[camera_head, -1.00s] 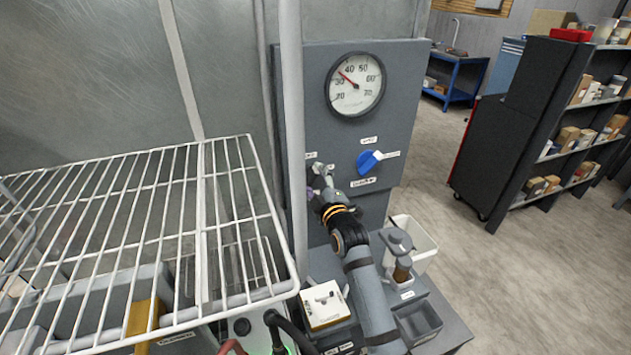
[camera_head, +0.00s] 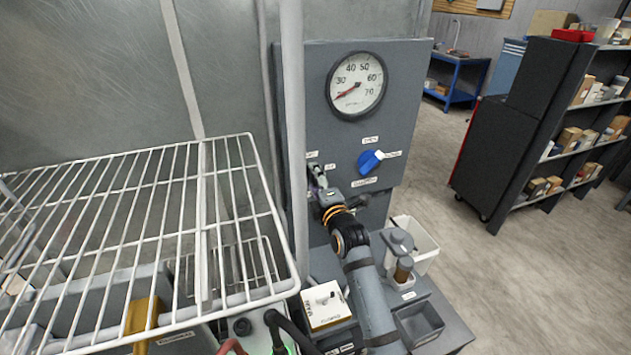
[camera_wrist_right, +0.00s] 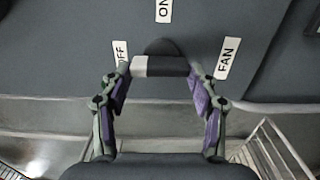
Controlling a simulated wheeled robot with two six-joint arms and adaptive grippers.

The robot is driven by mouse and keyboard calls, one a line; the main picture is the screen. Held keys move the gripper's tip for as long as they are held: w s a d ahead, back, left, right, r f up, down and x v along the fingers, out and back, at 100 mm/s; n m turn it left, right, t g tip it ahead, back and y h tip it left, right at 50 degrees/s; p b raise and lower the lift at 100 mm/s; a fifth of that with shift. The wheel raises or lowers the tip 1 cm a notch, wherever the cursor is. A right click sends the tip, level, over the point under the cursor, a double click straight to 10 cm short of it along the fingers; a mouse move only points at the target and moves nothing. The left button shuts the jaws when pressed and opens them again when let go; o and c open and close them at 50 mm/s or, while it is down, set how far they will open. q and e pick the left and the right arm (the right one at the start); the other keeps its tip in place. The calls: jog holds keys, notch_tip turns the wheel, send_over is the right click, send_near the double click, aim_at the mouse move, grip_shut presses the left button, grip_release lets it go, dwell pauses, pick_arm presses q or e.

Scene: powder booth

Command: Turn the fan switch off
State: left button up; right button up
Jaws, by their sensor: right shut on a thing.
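The fan switch (camera_wrist_right: 160,66) is a dark knob with a white-tipped bar, on the grey control panel (camera_head: 400,95). In the right wrist view its white tip points left, toward the OFF label (camera_wrist_right: 121,54). The ON label (camera_wrist_right: 163,10) is above it and the FAN label (camera_wrist_right: 227,58) to its right. My right gripper (camera_head: 318,180) is at the panel's lower left and largely hides the switch in the head view. Its two fingers are closed on the switch's bar from both ends. My left gripper is not in view.
A round gauge (camera_head: 357,85) with a red needle sits above; the needle points lower left. A blue knob (camera_head: 368,162) is right of my gripper. A white pole (camera_head: 293,130) and wire rack (camera_head: 150,230) stand close on the left. A white bin (camera_head: 420,243) is below right.

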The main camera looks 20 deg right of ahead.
dwell(0.3)
jog(key=o, duration=1.1)
jog(key=shift+o, duration=0.2)
jog(key=s, duration=1.2)
jog(key=shift+d, duration=0.15)
